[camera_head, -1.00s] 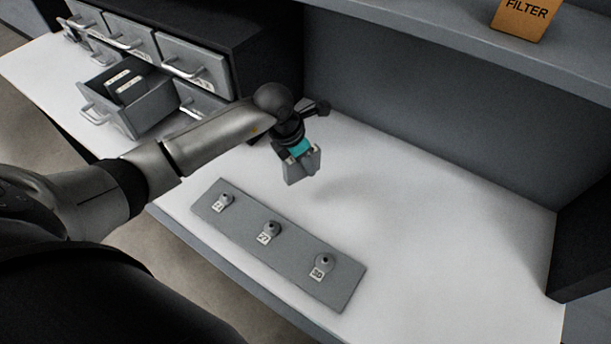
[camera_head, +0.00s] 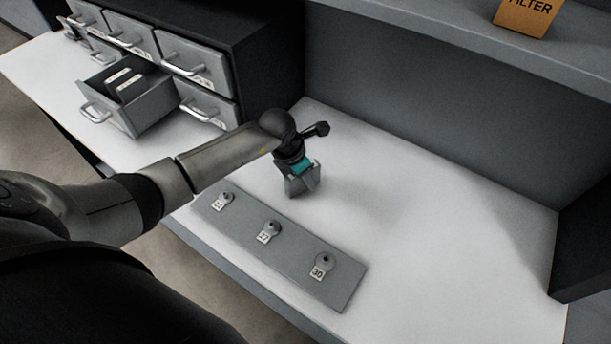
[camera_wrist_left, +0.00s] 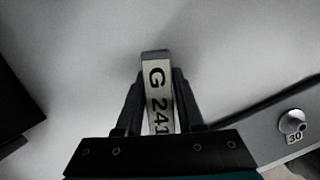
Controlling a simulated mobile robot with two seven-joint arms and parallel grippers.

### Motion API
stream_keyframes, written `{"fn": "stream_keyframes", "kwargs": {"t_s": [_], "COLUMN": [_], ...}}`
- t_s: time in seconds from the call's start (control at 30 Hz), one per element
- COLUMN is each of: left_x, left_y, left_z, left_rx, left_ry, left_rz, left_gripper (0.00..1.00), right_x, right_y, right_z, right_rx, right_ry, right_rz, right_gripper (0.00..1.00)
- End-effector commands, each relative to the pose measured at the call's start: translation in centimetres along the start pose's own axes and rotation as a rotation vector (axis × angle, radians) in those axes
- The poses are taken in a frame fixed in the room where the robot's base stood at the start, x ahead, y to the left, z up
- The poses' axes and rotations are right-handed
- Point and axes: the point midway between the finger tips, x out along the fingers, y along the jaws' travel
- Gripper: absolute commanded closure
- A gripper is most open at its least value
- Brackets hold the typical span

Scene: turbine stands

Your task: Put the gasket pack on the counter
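My left gripper (camera_head: 302,188) is over the white counter (camera_head: 430,230), just behind the grey plate with pegs. In the left wrist view its fingers (camera_wrist_left: 158,105) are shut on a thin grey pack (camera_wrist_left: 155,85) with a light label reading "G 241"; the end of the label is hidden by the gripper. This looks like the gasket pack. It is close to the counter top, but I cannot tell whether it touches. My right gripper is not in view.
A grey plate (camera_head: 290,262) with three numbered pegs lies at the counter's front edge. An open drawer (camera_head: 150,120) at the left holds dark labelled packs. An orange FILTER box (camera_head: 524,16) stands on the shelf. The counter's right side is clear.

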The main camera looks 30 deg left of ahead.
Motion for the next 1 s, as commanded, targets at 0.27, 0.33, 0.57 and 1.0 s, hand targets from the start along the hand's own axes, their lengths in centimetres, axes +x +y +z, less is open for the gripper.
{"fn": "stream_keyframes", "kwargs": {"t_s": [0.27, 0.33, 0.57, 1.0], "left_x": [-0.1, -0.1, -0.7, -7.9], "left_y": [0.0, 0.0, 0.1, 0.2], "left_z": [0.0, 0.0, 0.1, 0.1], "left_rx": [0.0, 0.0, 0.0, 0.002], "left_ry": [0.0, 0.0, -0.001, -0.002], "left_rz": [0.0, 0.0, 0.002, 0.004], "left_gripper": [0.41, 0.41, 0.41, 0.41], "right_x": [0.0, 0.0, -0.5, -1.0], "right_y": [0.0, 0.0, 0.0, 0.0], "right_z": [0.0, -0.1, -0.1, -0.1], "right_rx": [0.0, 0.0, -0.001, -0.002], "right_ry": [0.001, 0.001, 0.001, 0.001], "right_rz": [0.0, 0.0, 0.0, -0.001], "right_gripper": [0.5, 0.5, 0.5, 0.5]}}
